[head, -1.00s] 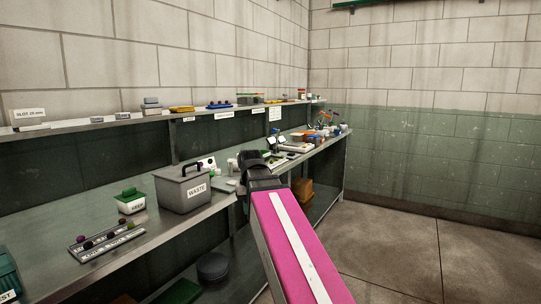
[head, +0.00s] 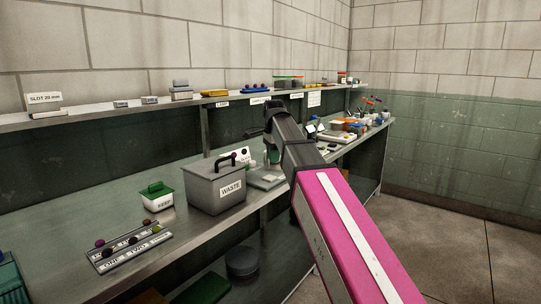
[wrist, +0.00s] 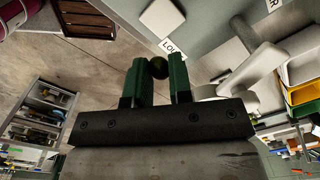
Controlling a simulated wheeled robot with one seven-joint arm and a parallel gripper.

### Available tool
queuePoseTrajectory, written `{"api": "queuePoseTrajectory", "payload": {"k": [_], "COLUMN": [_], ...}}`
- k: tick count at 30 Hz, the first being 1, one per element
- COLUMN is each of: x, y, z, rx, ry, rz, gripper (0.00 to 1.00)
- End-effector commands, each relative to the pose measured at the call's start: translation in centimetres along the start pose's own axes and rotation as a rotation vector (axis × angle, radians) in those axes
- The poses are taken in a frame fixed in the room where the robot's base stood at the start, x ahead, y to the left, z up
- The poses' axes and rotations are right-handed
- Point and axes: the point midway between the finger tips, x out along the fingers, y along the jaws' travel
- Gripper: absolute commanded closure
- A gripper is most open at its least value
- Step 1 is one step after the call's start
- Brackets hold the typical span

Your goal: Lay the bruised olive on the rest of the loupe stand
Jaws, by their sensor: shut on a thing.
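My gripper (wrist: 158,75) has two green fingers shut on a small dark olive-green ball, the bruised olive (wrist: 158,67), held between their tips. In the wrist view a label reading "LOU", cut off by a finger or the olive (wrist: 172,48), lies beyond the fingers. A pale square plate (wrist: 162,20) is beside that label. A white stand-like shape (wrist: 245,75) is to the right; I cannot tell for sure that it is the loupe stand. In the head view my arm reaches over the bench, and the olive cannot be made out.
A shelf (head: 120,112) with small items runs along the wall. The floor at the right (head: 450,240) is clear.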

Motion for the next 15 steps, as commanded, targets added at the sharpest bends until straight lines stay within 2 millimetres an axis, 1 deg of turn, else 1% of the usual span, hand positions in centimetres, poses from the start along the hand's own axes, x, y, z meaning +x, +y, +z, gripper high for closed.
{"api": "queuePoseTrajectory", "payload": {"k": [2,7,11,15], "x": [-0.4,-0.3,0.2,1.2], "y": [-0.6,-0.7,-0.7,-0.6], "z": [0.6,0.9,0.9,0.9], "rx": [0.038,0.070,0.069,0.069], "ry": [0.001,0.001,0.001,0.000], "rz": [0.000,0.000,0.000,0.001], "gripper": [0.88,0.88,0.88,0.88]}}
